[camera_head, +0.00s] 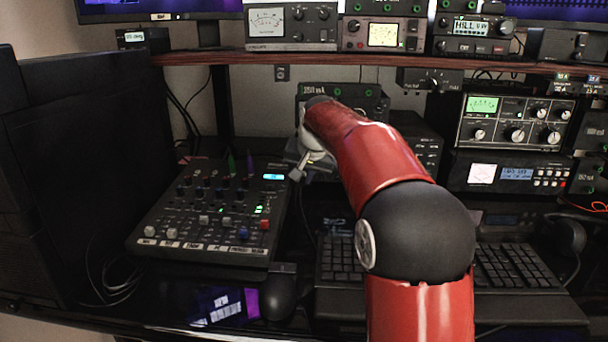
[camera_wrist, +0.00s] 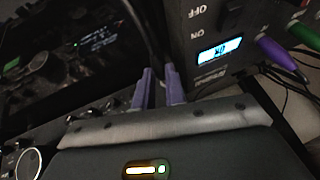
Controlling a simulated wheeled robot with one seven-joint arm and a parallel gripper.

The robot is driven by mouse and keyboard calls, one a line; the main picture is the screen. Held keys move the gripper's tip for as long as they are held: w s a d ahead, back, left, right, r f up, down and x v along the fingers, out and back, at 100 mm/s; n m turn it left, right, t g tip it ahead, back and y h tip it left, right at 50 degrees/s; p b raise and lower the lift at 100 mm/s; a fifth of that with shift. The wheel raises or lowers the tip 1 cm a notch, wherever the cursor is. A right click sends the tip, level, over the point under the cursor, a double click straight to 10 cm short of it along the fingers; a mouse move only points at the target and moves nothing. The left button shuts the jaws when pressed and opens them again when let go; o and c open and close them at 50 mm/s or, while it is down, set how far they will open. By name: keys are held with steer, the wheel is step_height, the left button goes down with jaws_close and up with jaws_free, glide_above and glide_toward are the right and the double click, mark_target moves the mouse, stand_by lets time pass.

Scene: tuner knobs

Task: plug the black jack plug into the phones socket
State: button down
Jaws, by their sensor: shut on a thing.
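My gripper (camera_head: 297,174) hangs just off the right edge of the mixer, low at the end of the red arm. In the wrist view its two purple-grey fingers (camera_wrist: 160,86) are close together, shut on the black jack plug. The plug body is mostly hidden by the fingers; its black cable (camera_wrist: 143,28) runs up from between them. The mixer (camera_head: 203,247) has a lit blue display, which shows in the wrist view (camera_wrist: 221,50) right of the fingers. I cannot make out the phones socket in either view.
A black radio unit (camera_wrist: 62,50) lies left of the fingers. A mouse (camera_head: 278,297) and keyboard (camera_head: 340,262) sit in front. Stacked radios (camera_head: 515,124) fill the right; a wooden shelf (camera_head: 400,62) runs above.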

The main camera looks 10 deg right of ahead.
steer(key=shift+w+d, duration=0.3)
steer(key=shift+w, duration=0.6)
steer(key=c, duration=1.4)
jaws_free()
steer(key=shift+o, duration=0.2)
steer(key=v, duration=0.7)
steer(key=shift+s+r, duration=0.2)
steer(key=shift+r, duration=0.15)
steer(key=shift+d, duration=0.1)
